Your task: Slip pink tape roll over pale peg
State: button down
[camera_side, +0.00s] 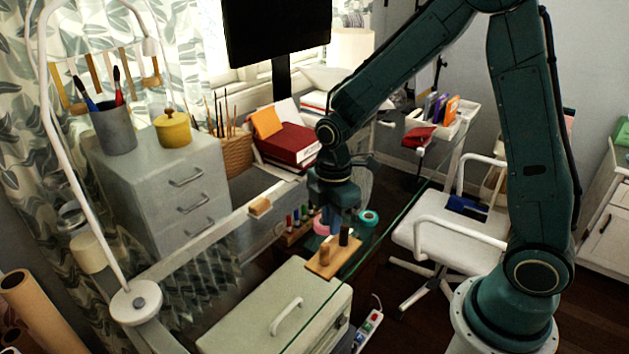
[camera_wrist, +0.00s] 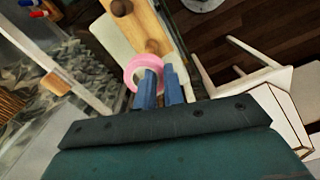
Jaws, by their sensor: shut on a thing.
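My gripper (camera_side: 335,222) is shut on the pink tape roll (camera_wrist: 132,66), which shows at the blue fingertips (camera_wrist: 160,88) in the wrist view. In the side view the pink roll (camera_side: 320,229) is partly hidden by the gripper, just behind the wooden board (camera_side: 318,268). The board bears a pale peg (camera_side: 324,256) and a dark peg (camera_side: 344,236), both upright. In the wrist view a light brown peg (camera_wrist: 153,46) is close beyond the roll, and a darker one (camera_wrist: 121,7) is at the top edge. The roll is beside the pegs, not around either.
A teal tape roll (camera_side: 368,218) lies just right of my gripper. A rack of coloured markers (camera_side: 298,218) and a small wooden block (camera_side: 260,207) are to the left. A white chair (camera_side: 450,235) stands to the right.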

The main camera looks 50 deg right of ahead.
jog(key=shift+f, duration=0.35)
dwell(0.4)
jog(key=shift+f, duration=2.65)
jog(key=shift+s+f, duration=0.15)
jog(key=shift+f, duration=0.55)
jog(key=c, duration=1.6)
grip_release()
jog(key=shift+o, duration=0.2)
jog(key=shift+s, duration=0.1)
jog(key=shift+o, duration=0.6)
jog(key=shift+w+r, duration=0.25)
jog(key=shift+r, duration=0.75)
notch_tip(320, 180, up, 13)
jog(key=shift+s+r, duration=0.1)
